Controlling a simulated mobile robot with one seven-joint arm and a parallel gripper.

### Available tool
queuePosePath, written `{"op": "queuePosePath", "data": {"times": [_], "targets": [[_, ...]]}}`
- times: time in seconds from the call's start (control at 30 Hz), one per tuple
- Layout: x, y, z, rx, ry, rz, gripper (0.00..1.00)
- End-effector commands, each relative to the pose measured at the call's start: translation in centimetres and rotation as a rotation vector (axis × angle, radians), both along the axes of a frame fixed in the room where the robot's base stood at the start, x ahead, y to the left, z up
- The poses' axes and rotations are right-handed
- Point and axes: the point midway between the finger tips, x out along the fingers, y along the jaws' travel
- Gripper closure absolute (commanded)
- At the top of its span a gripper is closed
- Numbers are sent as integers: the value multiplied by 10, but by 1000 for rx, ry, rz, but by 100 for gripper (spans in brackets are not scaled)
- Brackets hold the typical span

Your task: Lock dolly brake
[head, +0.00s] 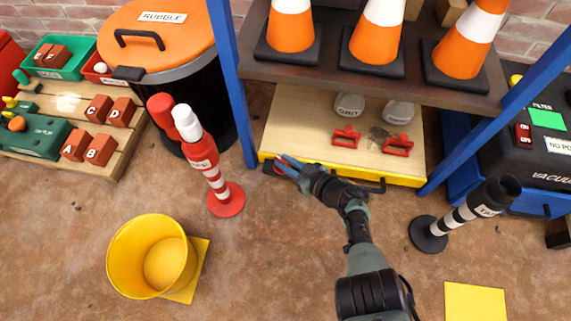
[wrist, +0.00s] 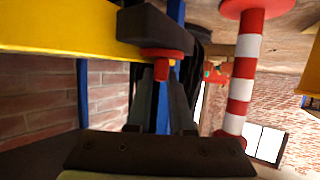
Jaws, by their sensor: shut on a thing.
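The dolly (head: 278,133) is a pale wooden platform with a yellow front edge, under the shelf. Its brake (head: 268,167) is a dark block with a red part at the left end of that edge. My gripper (head: 285,164) reaches this corner from the front right. In the wrist view, the dark block (wrist: 155,28) sits on the yellow edge (wrist: 60,25), and its red knob (wrist: 162,53) is between the tips of my gripper (wrist: 162,75). The fingers are shut on the red knob and partly hide it. Whether the brake is locked cannot be told.
A red-white post (head: 226,200) stands left of the dolly, and a dark post (head: 430,234) right. Blue shelf uprights (head: 232,85) flank the dolly; orange cones (head: 378,38) stand above. A yellow bucket (head: 150,256) stands front left. Floor beside my arm is clear.

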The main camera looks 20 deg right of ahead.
Motion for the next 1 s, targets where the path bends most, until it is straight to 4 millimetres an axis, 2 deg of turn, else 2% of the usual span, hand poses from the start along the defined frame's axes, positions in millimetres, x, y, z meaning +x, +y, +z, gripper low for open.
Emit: {"op": "queuePosePath", "data": {"times": [0.4, 0.93, 0.97, 1.0], "targets": [[2, -2, 0, -3, 1, 82, 100], [2, -1, 0, -3, 0, 93, 100], [2, -1, 0, -3, 0, 93, 76], [2, -1, 0, -3, 0, 92, 69]]}}
